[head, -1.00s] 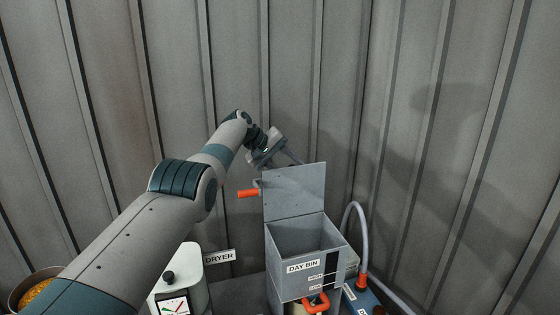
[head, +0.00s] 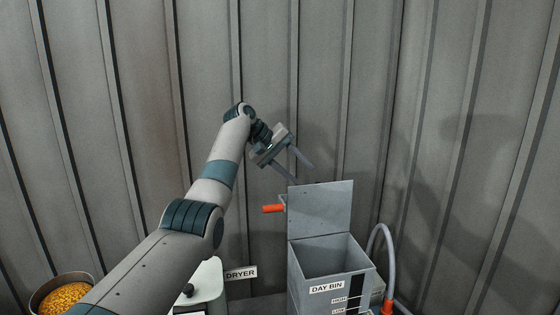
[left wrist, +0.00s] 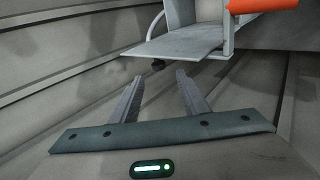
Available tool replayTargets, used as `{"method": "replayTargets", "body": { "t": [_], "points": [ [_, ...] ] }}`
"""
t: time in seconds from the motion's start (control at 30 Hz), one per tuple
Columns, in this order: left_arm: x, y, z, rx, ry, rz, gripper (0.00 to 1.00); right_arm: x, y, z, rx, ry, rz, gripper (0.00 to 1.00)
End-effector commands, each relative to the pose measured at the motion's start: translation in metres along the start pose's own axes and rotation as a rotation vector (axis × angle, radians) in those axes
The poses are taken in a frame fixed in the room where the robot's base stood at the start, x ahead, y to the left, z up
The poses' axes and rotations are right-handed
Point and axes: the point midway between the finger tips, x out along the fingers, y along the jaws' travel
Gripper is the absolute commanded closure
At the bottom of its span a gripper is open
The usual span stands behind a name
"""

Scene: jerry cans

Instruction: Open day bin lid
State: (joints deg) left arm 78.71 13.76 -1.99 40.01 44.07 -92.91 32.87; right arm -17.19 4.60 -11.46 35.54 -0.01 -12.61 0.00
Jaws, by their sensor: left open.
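The grey day bin (head: 328,290) stands at the lower right of the head view, marked DAY BIN. Its flat grey lid (head: 321,209) stands upright at the back edge, and the bin's mouth is open and looks empty. An orange handle (head: 273,209) sticks out to the left of the lid. My left gripper (head: 301,171) is above the lid's top edge, open and empty, apart from the lid as far as I can tell. In the left wrist view its two fingers (left wrist: 160,97) are spread, with a grey panel and the orange handle (left wrist: 262,5) beyond them. My right gripper is not in view.
A white dryer (head: 205,282) with a DRYER label (head: 240,273) is left of the bin. A bowl of yellow grain (head: 63,296) is at the lower left. A grey hose (head: 388,250) curves right of the bin. A ribbed metal wall (head: 340,90) stands behind.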

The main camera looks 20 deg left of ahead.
Motion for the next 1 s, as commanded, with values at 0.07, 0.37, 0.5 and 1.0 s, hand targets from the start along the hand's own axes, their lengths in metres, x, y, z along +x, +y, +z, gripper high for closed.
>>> {"method": "replayTargets", "body": {
  "t": [0.07,0.37,0.5,1.0],
  "points": [
    [-0.016,-0.002,-0.001,0.002,0.004,0.002,0.58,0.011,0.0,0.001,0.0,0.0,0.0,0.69],
    [-0.066,-0.002,0.0,0.0,0.0,-0.001,0.58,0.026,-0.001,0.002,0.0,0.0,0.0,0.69],
    [-0.077,-0.001,0.0,0.0,-0.002,-0.001,0.58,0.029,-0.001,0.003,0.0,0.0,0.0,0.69],
    [-0.082,-0.001,0.0,-0.001,-0.002,-0.002,0.58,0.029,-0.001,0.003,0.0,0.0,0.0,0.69]
  ]
}}
